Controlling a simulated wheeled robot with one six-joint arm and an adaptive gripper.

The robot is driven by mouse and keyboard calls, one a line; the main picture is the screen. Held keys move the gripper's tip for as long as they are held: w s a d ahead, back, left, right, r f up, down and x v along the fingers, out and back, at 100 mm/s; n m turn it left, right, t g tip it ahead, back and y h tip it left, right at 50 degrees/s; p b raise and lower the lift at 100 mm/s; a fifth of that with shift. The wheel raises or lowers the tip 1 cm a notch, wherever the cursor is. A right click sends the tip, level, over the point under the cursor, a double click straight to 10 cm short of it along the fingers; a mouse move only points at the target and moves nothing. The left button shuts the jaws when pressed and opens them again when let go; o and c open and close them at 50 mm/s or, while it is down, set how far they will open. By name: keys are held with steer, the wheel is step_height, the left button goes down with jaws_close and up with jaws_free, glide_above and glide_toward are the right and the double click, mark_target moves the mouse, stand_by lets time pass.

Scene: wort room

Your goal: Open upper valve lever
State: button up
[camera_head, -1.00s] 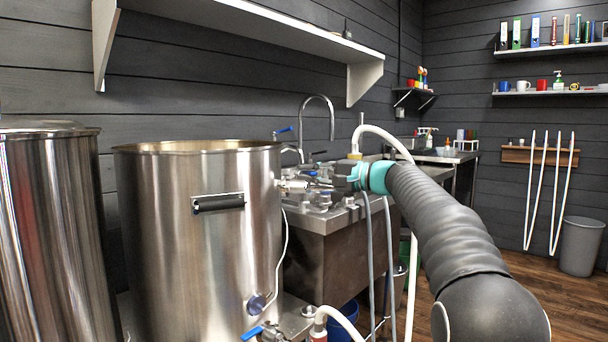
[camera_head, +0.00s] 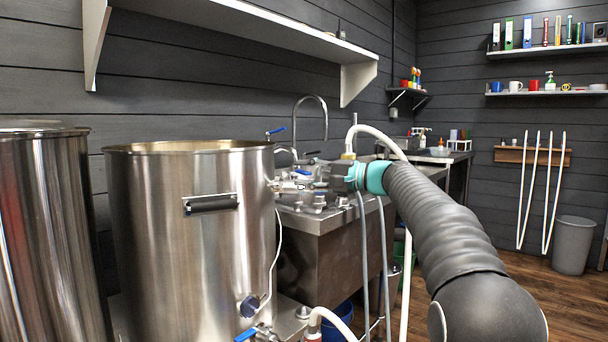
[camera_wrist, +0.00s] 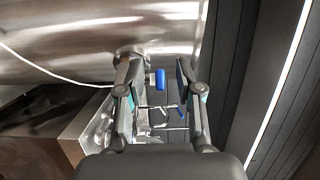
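The upper valve lever has a blue handle (camera_wrist: 160,79) and shows in the wrist view beside the steel kettle wall. My gripper (camera_wrist: 152,72) is open, with one finger on each side of the handle. The right finger is nearer to the handle, and I see no clear grip on it. In the head view my gripper (camera_head: 312,184) is at the right side of the large steel kettle (camera_head: 185,260), in front of the sink. There the fingers and the valve blend with the metal fittings behind, so contact cannot be told.
A lower valve with a blue lever (camera_head: 246,334) sits near the kettle's base. A white hose (camera_head: 378,136) and grey cables hang near my wrist. The sink counter (camera_head: 345,217) stands behind. A second steel vessel (camera_head: 45,240) is at left. Open wood floor lies at right.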

steer(key=v, duration=1.1)
steer(key=shift+d, duration=0.2)
steer(key=shift+s, duration=0.1)
